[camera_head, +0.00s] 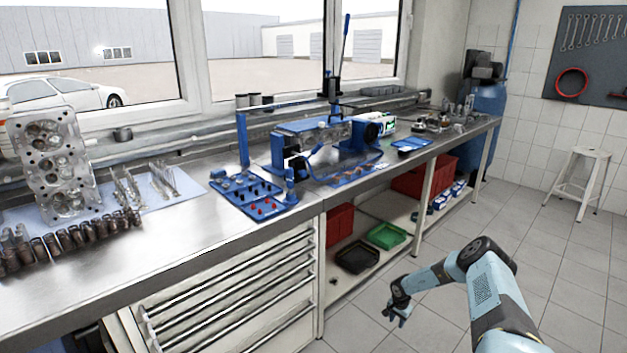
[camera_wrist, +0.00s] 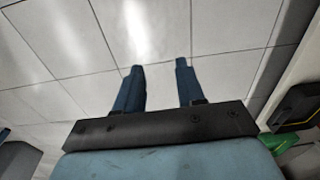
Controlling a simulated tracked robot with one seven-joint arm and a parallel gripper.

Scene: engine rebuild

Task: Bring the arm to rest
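My gripper (camera_head: 398,316) hangs over the tiled floor, in front of the workbench and lower than its top. My arm reaches in from the lower right of the head view with its elbow bent. In the wrist view the two blue fingers of my gripper (camera_wrist: 160,84) stand apart with bare floor tiles between them. My gripper is open and holds nothing. It touches nothing that I can see.
The steel workbench (camera_head: 180,248) runs along the windows, with a cylinder head (camera_head: 55,165) and a blue tray (camera_head: 255,194) on it. Black (camera_head: 357,258) and green (camera_head: 386,236) bins sit on its lower shelf. A white stool (camera_head: 582,180) stands far right. The floor between is clear.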

